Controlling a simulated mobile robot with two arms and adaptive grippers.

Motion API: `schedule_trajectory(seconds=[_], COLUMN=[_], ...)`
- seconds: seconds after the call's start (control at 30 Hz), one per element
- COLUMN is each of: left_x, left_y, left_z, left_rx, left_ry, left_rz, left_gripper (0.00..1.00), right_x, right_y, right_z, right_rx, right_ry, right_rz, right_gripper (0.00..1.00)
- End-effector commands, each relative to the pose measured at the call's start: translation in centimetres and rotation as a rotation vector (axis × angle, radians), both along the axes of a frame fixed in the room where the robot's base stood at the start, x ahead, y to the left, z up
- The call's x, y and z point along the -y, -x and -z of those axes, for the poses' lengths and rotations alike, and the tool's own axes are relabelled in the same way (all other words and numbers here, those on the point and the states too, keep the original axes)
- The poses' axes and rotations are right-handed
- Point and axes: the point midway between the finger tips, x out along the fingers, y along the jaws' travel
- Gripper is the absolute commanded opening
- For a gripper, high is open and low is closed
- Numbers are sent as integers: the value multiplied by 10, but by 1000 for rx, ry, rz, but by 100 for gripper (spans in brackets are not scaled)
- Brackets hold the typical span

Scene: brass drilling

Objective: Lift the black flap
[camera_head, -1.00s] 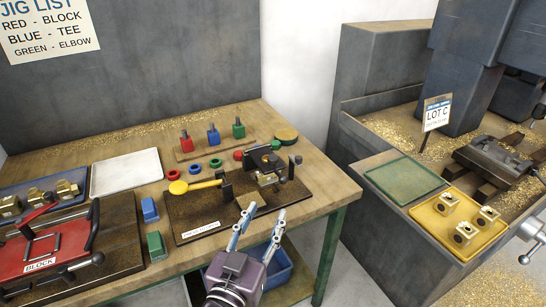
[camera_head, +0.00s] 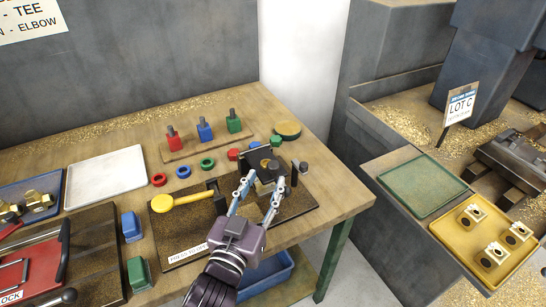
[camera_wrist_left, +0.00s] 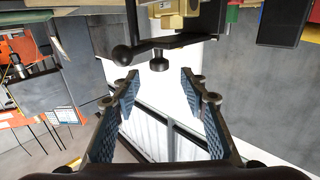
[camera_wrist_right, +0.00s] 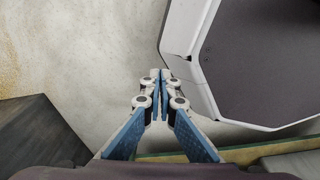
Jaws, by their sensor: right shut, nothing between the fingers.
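The black flap (camera_head: 257,158) appears as a dark plate on the brass-holding fixture at the right end of the brown jig board (camera_head: 183,246). A brass part behind the fingers is mostly hidden. My left gripper (camera_head: 262,184) is open, with its fingers just in front of the fixture and nothing between them. In the left wrist view, the open left fingers (camera_wrist_left: 158,82) are below a dark lever with a round knob (camera_wrist_left: 122,55), apart from it. My right gripper (camera_wrist_right: 161,75) is shut and empty, and shows only in the right wrist view, near a pale wall.
Coloured rings, including a green one (camera_head: 207,163), and a rack of coloured blocks (camera_head: 205,133) stand behind. A blue bin (camera_head: 265,275) is below the bench edge. A yellow tray (camera_head: 450,235) holds brass parts at right.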

Motion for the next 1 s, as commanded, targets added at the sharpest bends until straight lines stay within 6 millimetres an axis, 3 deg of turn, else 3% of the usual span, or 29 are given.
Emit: schedule_trajectory(seconds=[0.23,0.43,0.83,1.0], left_x=[13,21,24,24], left_y=[-36,-58,-66,-66], left_z=[-3,-2,-1,-1], left_rx=[3,2,1,1], left_ry=[0,1,0,0], left_rz=[0,0,0,0], left_gripper=[40,40,40,23], right_x=[1,1,0,0], right_y=[22,18,6,6], right_z=[-6,-9,-11,-11], right_rx=[-31,-25,-7,-8], right_ry=[3,2,1,0], right_rz=[0,0,0,0], right_gripper=[0,0,0,0])
